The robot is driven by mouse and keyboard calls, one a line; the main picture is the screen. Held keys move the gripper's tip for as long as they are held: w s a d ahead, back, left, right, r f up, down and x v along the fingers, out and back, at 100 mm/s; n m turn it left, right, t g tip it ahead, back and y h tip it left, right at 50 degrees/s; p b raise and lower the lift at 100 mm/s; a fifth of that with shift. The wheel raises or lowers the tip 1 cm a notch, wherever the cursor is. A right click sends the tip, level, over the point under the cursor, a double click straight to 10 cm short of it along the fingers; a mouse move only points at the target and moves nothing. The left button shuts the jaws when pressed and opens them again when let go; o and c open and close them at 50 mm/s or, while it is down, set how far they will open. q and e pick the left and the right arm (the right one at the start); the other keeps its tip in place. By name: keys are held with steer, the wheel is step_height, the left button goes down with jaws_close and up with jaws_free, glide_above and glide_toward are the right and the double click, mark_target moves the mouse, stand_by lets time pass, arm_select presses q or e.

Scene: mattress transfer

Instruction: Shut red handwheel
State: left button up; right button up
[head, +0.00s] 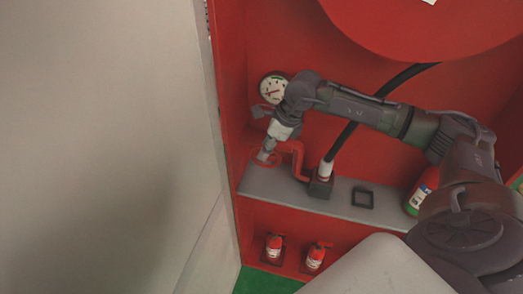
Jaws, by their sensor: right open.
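The red handwheel (277,158) is a thin ring above the left end of a grey shelf, beside a bent red pipe (297,155). My right arm comes in from the right and reaches across the red cabinet to it. My right gripper (264,154) is open and points down at the handwheel, overlapping it in the head view. Whether the fingers touch the rim cannot be told. The gripper hides part of the wheel. My left gripper is out of view.
A round gauge (273,88) is on the back wall above the gripper. A black hose (345,137) runs down to a fitting on the grey shelf (338,204). Several red extinguishers (317,255) stand around. A pale wall (100,140) fills the left.

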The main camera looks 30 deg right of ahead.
mark_target(256, 163)
steer(key=shift+p+x, duration=0.4)
steer(key=shift+x, duration=1.45)
jaws_close()
